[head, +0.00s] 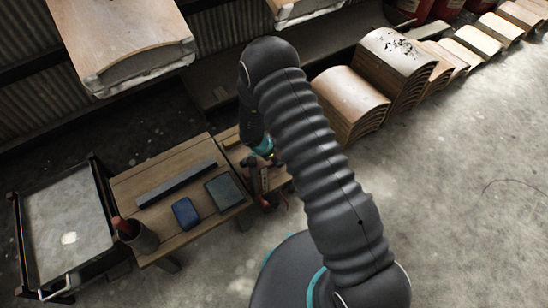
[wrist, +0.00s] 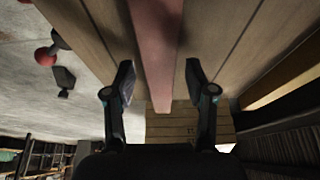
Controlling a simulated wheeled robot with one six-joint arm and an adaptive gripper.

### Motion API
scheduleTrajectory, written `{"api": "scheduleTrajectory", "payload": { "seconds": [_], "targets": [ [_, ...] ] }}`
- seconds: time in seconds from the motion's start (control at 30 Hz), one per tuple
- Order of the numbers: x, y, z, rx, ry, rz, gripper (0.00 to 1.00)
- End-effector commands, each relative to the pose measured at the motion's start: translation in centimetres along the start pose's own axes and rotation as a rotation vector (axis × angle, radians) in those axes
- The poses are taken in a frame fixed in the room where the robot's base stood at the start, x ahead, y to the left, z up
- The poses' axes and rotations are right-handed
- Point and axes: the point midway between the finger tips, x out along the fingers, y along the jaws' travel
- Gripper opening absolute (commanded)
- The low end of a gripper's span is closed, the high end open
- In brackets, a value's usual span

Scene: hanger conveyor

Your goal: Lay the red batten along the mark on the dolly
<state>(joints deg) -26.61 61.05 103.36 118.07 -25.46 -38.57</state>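The red batten (wrist: 157,45) shows in the wrist view as a dull red bar on the wooden planks, running between the fingers of my gripper (wrist: 160,78). The gripper is open, with a visible gap between each finger and the batten. In the head view, my gripper (head: 262,182) is over the right part of the wooden bench, partly hidden by my arm; I cannot clearly pick out the batten there. The dolly (head: 103,205) is the black-framed cart with a grey top at the far left. A pale patch shows on its top; I cannot make out a line mark.
A dark grey bar (head: 177,184), a blue box (head: 186,213) and a green box (head: 224,192) lie on the bench (head: 135,186). A dark cup (head: 145,240) with something red stands at its front left corner. Stacked curved wooden pieces (head: 350,100) stand at the right.

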Motion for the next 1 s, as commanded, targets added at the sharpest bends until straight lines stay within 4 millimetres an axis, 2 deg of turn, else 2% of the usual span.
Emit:
{"api": "scheduleTrajectory", "payload": {
  "seconds": [0.27, 0.37, 0.8, 1.0],
  "targets": [
    [-0.2, 0.0, -0.1, 0.0, 0.0, -0.001, 0.56],
    [-1.2, -0.1, -0.2, 0.0, 0.0, -0.002, 0.56],
    [-9.5, -0.1, -0.2, 0.0, 0.0, -0.003, 0.56],
    [-11.7, 0.0, -0.1, 0.0, 0.0, -0.001, 0.56]
  ]
}}
